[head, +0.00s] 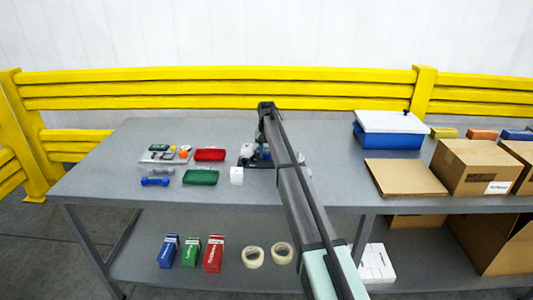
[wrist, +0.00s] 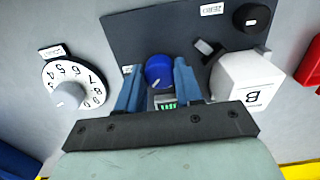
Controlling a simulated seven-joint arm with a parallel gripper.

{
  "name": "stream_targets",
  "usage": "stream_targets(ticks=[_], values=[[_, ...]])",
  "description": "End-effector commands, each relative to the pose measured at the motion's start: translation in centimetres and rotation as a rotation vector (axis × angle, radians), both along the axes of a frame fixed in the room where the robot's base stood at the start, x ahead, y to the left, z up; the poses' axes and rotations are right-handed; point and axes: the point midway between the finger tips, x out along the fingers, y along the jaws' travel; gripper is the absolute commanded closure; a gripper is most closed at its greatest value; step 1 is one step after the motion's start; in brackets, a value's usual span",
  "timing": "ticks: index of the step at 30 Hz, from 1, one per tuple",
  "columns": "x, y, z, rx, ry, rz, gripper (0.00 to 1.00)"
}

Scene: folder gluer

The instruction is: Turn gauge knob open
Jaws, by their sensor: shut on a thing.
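A round blue knob (wrist: 158,71) with a white pointer mark sits on a dark panel (wrist: 120,35) in the wrist view. My gripper (wrist: 157,66) has its two blue fingers on either side of this knob and is shut on it. A small display with green digits (wrist: 166,103) shows just below the knob, between the fingers; its digits are too small to read. In the head view my arm hides most of the panel and the knob.
Left of the panel is a white numbered dial (wrist: 73,86). Red (head: 210,154) and green (head: 200,177) trays lie left; a blue bin (head: 388,139) stands right.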

Motion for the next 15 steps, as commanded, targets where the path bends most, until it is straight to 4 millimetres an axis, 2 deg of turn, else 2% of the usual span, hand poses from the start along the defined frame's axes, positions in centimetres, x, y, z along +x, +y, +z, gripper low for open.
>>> stream_targets(ticks=[15], values=[[0.0, 0.0, 0.01, 0.0, 0.0, 0.476, 0.95]])
